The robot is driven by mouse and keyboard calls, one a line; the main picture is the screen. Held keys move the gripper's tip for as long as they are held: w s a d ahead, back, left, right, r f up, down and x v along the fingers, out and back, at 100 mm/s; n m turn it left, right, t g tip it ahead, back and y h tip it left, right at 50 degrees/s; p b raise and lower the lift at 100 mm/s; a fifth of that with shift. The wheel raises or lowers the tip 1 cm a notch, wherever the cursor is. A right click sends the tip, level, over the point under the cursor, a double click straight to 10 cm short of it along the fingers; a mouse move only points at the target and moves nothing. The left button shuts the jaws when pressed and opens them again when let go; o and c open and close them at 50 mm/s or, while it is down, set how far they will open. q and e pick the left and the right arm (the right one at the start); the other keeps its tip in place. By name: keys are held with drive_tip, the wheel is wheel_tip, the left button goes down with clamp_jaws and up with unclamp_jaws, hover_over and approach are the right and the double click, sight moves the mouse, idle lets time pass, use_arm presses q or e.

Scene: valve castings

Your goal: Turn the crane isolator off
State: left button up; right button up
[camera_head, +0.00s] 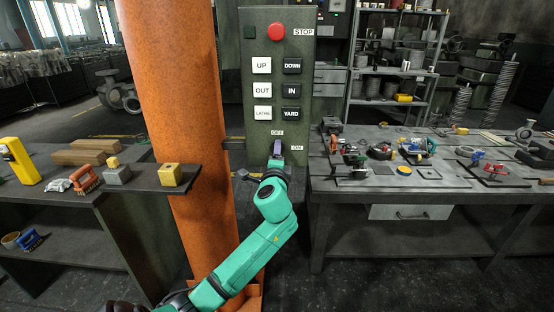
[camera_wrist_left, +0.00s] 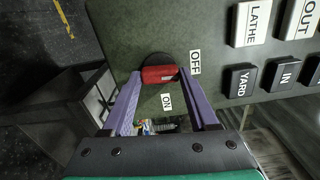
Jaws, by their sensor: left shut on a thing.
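The crane's control panel (camera_head: 262,85) is a tall grey-green plate beside the orange column. Near its lower end is the isolator's red handle (camera_wrist_left: 160,75) on a dark round base, with the OFF label (camera_wrist_left: 195,62) and the ON label (camera_wrist_left: 167,101) next to it. In the left wrist view the handle lies nearly level, its right end towards OFF. My left gripper (camera_head: 277,149) is at the panel; in the wrist view its purple fingertips (camera_wrist_left: 161,77) are at the two ends of the handle, shut on it. In the head view the gripper hides the handle. My right gripper is not in view.
Above the isolator are the red STOP button (camera_head: 276,31) and several push buttons, with YARD (camera_head: 291,114) and LATHE (camera_head: 262,113) lowest. A shelf (camera_head: 135,181) with a yellow-topped block stands left. A workbench (camera_head: 420,188) with tools and valve parts stands right.

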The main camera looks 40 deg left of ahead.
use_arm(q)
drive_tip(key=shift+n, duration=0.6)
drive_tip(key=o, duration=1.4)
drive_tip(key=b+v, duration=0.2)
drive_tip(key=v, duration=1.2)
drive_tip(key=shift+s+d, duration=0.2)
drive_tip(key=shift+s, duration=0.05)
